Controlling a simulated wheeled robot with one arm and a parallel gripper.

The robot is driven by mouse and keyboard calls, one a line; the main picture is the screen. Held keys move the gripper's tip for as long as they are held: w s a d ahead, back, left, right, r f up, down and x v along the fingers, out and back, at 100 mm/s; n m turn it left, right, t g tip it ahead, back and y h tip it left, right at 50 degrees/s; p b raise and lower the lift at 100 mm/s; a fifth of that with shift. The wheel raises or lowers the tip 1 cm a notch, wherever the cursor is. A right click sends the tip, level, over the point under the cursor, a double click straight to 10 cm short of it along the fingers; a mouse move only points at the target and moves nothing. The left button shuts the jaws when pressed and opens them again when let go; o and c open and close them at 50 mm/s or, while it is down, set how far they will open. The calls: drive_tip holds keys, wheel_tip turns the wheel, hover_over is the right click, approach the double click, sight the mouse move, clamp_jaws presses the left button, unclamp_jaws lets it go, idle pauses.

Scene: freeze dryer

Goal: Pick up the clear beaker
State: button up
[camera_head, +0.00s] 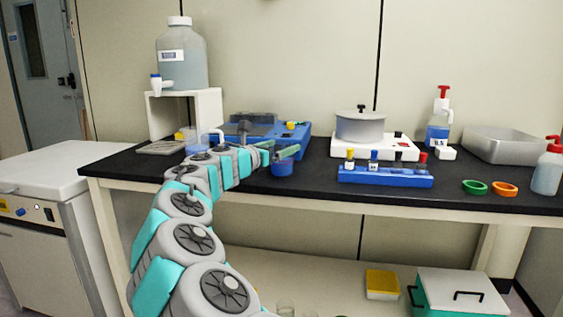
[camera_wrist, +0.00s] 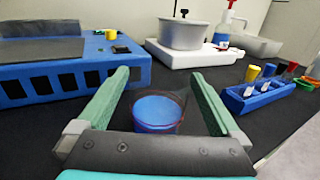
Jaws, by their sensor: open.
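A small see-through beaker with blue contents (camera_wrist: 157,113) stands on the black bench top between my gripper's fingers in the wrist view. In the head view it shows as a blue cup (camera_head: 282,168) at the bench's front edge, just below the fingers. My gripper (camera_wrist: 158,76) is open, with one green finger on each side of the beaker and a visible gap on both sides. It also shows in the head view (camera_head: 279,150). The beaker's lower front is hidden by my gripper's palm. A clear pitcher-like vessel (camera_head: 209,138) stands partly behind my arm.
A blue device (camera_wrist: 70,72) is close to the left finger. A blue rack with several capped vials (camera_wrist: 258,95) stands at the right. A pot (camera_head: 360,126) on a white hotplate is behind. Green (camera_head: 474,187) and orange rings (camera_head: 504,189) lie farther right.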

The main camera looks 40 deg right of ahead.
drive_tip(key=shift+w+d, duration=0.1)
drive_tip(key=shift+d, duration=0.2)
drive_tip(key=c, duration=1.3)
drive_tip(key=shift+c, duration=0.5)
drive_tip(key=shift+r, duration=0.1)
